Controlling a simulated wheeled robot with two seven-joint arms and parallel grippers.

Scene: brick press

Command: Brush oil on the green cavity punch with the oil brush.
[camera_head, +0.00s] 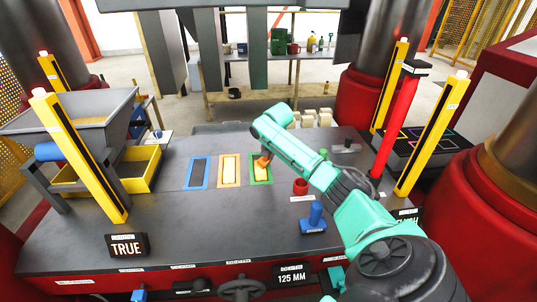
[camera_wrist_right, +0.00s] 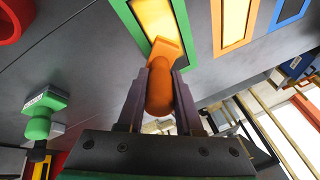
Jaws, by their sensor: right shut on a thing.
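The green-framed cavity (camera_head: 268,181) lies in the press table, the rightmost of three framed cavities; its inside looks pale yellow. In the right wrist view, its green frame (camera_wrist_right: 186,25) borders a bright yellow surface. My right gripper (camera_wrist_right: 160,78) is shut on the orange oil brush (camera_wrist_right: 160,92), with the handle between its two fingers. In the head view, the brush (camera_head: 262,162) shows over the green cavity, with my right arm partly in front. My left gripper is not in view.
An orange-framed cavity (camera_head: 229,185) with a yellow inside and a blue-framed dark cavity (camera_head: 198,173) lie to the left. A red cup (camera_head: 300,187) and a blue-handled tool (camera_head: 315,216) stand nearby at right. Yellow posts (camera_head: 80,155) flank the table; press plates hang above.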

